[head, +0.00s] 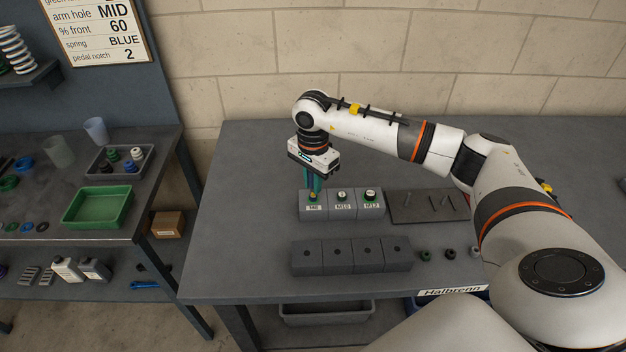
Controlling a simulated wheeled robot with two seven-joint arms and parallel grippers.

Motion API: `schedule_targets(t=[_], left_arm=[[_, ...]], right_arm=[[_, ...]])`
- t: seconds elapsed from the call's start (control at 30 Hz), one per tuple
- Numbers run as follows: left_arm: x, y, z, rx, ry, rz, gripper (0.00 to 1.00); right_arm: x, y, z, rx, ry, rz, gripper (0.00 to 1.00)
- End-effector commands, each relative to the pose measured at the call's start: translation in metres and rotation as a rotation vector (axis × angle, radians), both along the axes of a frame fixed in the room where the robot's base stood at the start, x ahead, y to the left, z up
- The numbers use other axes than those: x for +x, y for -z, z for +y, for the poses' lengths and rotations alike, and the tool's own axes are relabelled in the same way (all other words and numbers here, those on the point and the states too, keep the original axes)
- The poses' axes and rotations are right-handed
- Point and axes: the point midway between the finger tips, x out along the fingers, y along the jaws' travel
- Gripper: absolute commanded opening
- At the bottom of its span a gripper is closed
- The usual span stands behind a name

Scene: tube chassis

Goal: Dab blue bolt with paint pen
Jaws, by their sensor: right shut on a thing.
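My right gripper (313,188) points straight down at the block labelled M8 (313,209), the left one of three grey labelled blocks. Its teal fingers are shut on a small yellow-green thing (313,196) at the top of that block. The thing is too small to name, and I cannot tell whether it still touches the block. The M10 block (343,206) and the M12 block (371,206) each have a small light-topped piece on them. I cannot make out a blue bolt or a paint pen for certain. My left gripper is out of view.
A dark plate with thin pins (420,208) lies right of the labelled blocks. A row of grey blocks with holes (350,256) stands in front, with small dark nuts (424,254) beside it. A green tray (98,207) is on the left bench. The table's left part is clear.

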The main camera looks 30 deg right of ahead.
Motion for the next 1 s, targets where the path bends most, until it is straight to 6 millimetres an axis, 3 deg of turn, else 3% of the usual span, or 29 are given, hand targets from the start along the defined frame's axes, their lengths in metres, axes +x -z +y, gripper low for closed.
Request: schedule_targets(t=[0.57,1.0], left_arm=[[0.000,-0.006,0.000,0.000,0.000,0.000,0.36],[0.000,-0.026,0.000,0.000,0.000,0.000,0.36]], right_arm=[[0.000,-0.014,0.000,0.000,0.000,-0.001,0.00],[0.000,-0.047,0.000,0.000,0.000,-0.002,0.00]])
